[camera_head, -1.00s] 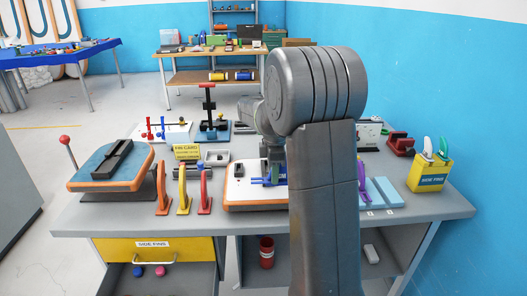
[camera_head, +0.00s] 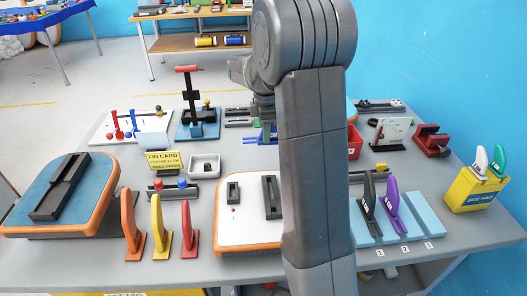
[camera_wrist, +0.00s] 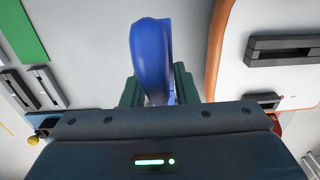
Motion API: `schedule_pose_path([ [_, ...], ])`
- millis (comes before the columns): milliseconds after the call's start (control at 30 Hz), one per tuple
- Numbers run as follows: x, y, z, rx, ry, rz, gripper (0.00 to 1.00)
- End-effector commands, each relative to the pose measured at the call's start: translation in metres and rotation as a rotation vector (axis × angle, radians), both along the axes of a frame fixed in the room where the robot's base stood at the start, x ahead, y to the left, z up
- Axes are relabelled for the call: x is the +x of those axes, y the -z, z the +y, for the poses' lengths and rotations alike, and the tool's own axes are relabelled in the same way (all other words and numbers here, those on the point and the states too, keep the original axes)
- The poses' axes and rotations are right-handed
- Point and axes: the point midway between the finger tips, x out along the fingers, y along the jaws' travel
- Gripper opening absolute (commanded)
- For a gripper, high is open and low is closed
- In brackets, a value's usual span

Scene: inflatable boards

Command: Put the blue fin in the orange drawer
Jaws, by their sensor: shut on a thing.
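My gripper (camera_wrist: 157,88) is shut on the blue fin (camera_wrist: 150,52), which stands up between the two dark green fingers in the wrist view. In the head view my gripper (camera_head: 266,122) is partly hidden behind my arm, and a bit of the blue fin (camera_head: 259,138) shows below it, behind the white board. No orange drawer is in view. Only a sliver of a yellow drawer front (camera_head: 126,293) shows at the bottom edge, and its inside is out of view.
The orange-rimmed white board (camera_head: 245,217) lies on the grey bench, with orange, yellow and red fins (camera_head: 157,228) standing left of it. A blue rack (camera_head: 412,212) holds black and purple fins. A yellow box (camera_head: 478,188) stands far right. My arm hides the middle.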

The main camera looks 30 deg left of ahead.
Motion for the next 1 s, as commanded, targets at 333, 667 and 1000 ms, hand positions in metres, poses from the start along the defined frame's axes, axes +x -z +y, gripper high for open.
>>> schedule_pose_path([
  [333, 0.0, 0.053, 0.0, -0.002, 0.0, 0.002, 0.0],
  [667, 0.0, 0.09, 0.0, -0.002, 0.0, 0.002, 0.0],
  [1000, 0.0, 0.095, 0.0, -0.001, 0.0, 0.002, 0.0],
])
